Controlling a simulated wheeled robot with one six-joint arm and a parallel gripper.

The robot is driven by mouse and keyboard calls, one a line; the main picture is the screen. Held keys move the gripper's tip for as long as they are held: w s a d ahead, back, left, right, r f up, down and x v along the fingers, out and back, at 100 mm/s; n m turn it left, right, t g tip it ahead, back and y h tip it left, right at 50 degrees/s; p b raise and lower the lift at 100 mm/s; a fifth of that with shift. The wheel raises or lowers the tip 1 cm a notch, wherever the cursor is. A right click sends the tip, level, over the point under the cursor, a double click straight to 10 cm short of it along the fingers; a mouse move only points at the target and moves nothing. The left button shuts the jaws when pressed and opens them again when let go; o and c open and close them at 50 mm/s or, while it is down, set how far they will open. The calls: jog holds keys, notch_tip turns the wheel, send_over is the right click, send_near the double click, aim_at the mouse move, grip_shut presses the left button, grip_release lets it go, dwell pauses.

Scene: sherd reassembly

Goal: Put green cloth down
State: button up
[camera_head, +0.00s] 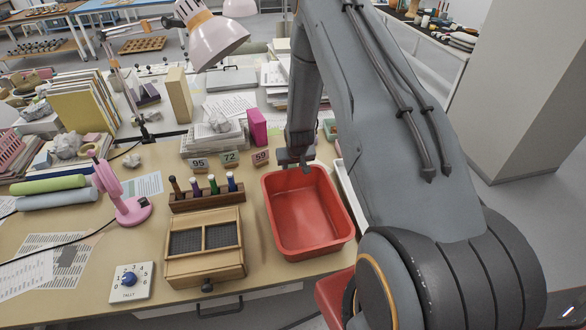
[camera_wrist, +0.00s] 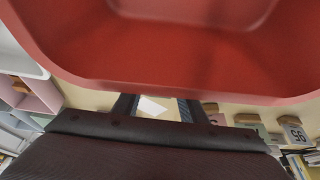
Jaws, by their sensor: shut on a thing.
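A green roll (camera_head: 48,184), which looks like the green cloth, lies on the left of the table behind a grey-blue roll (camera_head: 56,199). My gripper (camera_head: 296,160) is far to its right, at the back rim of a red tub (camera_head: 345,246). In the wrist view my gripper (camera_wrist: 156,106) has its two fingers reaching up to the rim of the red tub (camera_wrist: 180,92). The rim hides the fingertips. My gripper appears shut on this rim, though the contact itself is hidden. No green cloth shows between the fingers. The tub looks empty.
A wooden box (camera_head: 205,250), a rack of bottles (camera_head: 207,195) and a pink stand (camera_head: 122,198) occupy the middle. Number tags (camera_head: 230,158) stand behind. A dial (camera_head: 130,281) sits at the front. My arm hides much of the right side.

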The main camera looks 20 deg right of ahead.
jog(key=shift+f, duration=0.1)
jog(key=o, duration=0.6)
jog(key=shift+f, duration=0.1)
jog(key=o, duration=0.4)
